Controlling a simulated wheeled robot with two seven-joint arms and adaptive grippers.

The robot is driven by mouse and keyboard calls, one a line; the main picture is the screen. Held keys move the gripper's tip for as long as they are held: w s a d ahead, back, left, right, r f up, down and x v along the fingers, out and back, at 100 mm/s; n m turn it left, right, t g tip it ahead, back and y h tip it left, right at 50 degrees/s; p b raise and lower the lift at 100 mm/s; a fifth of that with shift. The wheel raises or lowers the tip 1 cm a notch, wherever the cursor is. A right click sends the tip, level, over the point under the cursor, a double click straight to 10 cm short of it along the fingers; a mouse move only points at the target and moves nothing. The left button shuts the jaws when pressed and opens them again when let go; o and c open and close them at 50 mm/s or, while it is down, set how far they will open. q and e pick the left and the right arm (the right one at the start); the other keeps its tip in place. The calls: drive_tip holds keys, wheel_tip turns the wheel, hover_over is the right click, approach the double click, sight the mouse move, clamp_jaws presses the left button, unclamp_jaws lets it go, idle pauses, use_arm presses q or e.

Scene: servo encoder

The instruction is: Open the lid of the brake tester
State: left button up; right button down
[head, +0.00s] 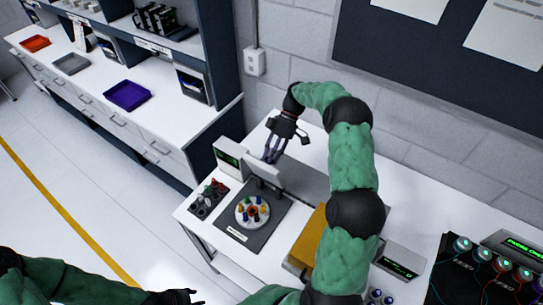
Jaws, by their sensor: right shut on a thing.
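A tester with a dark base plate (232,232) stands on the white bench, taken here as the brake tester. On it sits a round white disc (243,220) ringed with several coloured pegs. A grey lid panel (264,174) stands raised and tilted behind the disc. My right gripper (270,158) reaches from the back over the panel's upper edge and is shut on the lid. The exact finger contact is small and hard to see. My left gripper (188,296) is low at the bottom edge, partly cut off, away from the tester; its jaw state is unclear.
A small screen box (229,157) and a block of coloured knobs (208,198) stand left of the tester. My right arm partly hides a yellow panel (311,238). A display unit (399,262) and dark lamp panel (470,270) are at right. The floor at left is clear.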

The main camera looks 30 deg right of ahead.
drive_tip(key=shift+s+a+f, duration=0.1)
drive_tip(key=shift+s+f, duration=0.15)
drive_tip(key=shift+f, duration=0.4)
drive_tip(key=c, duration=1)
unclamp_jaws()
drive_tip(key=shift+c, duration=0.2)
drive_tip(key=shift+o, duration=0.7)
drive_tip(key=shift+w, duration=0.2)
drive_tip(key=v, duration=1.2)
drive_tip(key=shift+r, duration=0.25)
